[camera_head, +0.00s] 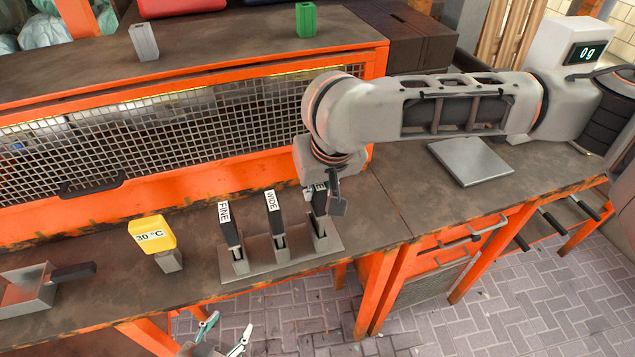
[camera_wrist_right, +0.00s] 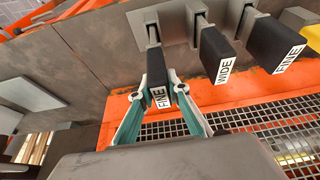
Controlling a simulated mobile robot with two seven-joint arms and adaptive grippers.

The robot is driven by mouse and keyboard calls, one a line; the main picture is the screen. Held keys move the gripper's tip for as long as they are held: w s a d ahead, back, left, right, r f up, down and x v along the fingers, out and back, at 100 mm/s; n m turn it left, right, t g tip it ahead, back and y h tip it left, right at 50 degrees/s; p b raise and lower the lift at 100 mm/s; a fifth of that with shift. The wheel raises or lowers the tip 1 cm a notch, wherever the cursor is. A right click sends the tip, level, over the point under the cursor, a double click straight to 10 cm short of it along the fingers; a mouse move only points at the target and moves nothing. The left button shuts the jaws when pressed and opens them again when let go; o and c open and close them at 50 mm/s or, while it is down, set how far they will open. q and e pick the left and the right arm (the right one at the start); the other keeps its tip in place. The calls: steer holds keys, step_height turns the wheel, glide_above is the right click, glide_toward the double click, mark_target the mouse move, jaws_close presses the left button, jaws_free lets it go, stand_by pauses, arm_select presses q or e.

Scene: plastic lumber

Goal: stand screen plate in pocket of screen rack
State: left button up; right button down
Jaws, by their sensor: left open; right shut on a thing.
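The screen rack (camera_head: 228,272) is a grey metal base on the bench. A plate labelled FINE (camera_head: 230,226) stands in its left place and one labelled WIDE (camera_head: 274,220) in the middle. My right gripper (camera_head: 322,195) is shut on the black handle of another FINE screen plate (camera_wrist_right: 157,68) at the right end. This plate is upright with its metal lower part (camera_head: 320,241) at the rack; the head view partly hides it, and I cannot tell how deep it sits. The rack also shows in the right wrist view (camera_wrist_right: 178,24). My left gripper (camera_head: 226,331) is open and empty below the bench's front edge.
A yellow 30 °C block (camera_head: 151,234) stands left of the rack, with a handled metal tray (camera_head: 28,288) further left. An orange-framed mesh panel (camera_head: 190,120) rises behind. A flat grey plate (camera_head: 470,160) lies on the right bench. A display (camera_head: 584,54) reads 09.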

steer(key=shift+f, duration=0.9)
steer(key=c, duration=1.8)
jaws_free()
steer(key=shift+c, duration=0.2)
steer(key=v, duration=1.2)
steer(key=shift+s, duration=0.1)
